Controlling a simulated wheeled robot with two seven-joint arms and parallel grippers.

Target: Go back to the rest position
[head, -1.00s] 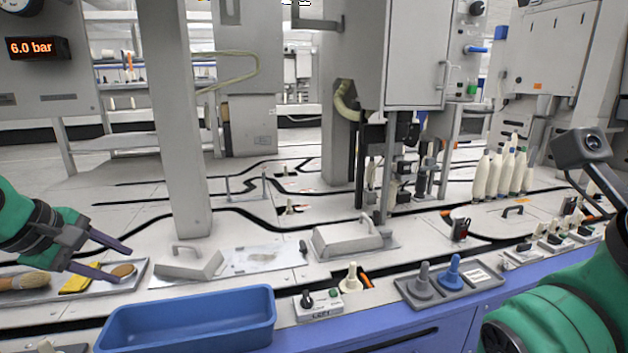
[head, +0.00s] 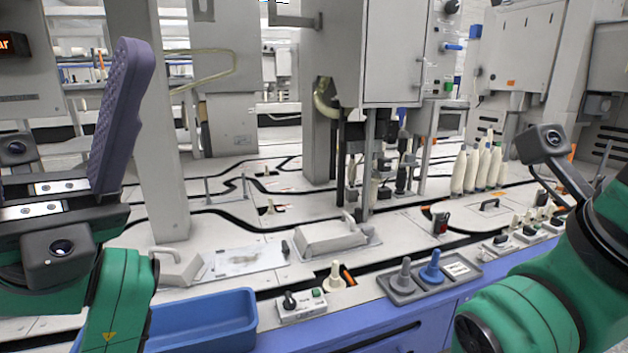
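My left gripper (head: 120,115) is raised close to the camera at the left, clear of the table. One purple ridged finger stands upright at the right end of its rail, with bare rail to its left. The other finger is outside the picture. Nothing shows in its grasp. My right arm comes in at the right, with its wrist camera showing, but the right gripper's fingers are not in view. The blue bin (head: 205,322) stands at the front left, partly hidden by my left arm.
A grey tray (head: 403,289) with a grey and a blue peg lies at the front, beside a control box (head: 301,306) and a cream bobbin (head: 335,275). Several cream bobbins (head: 470,170) stand at the back right. A grey column (head: 165,130) rises behind my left gripper.

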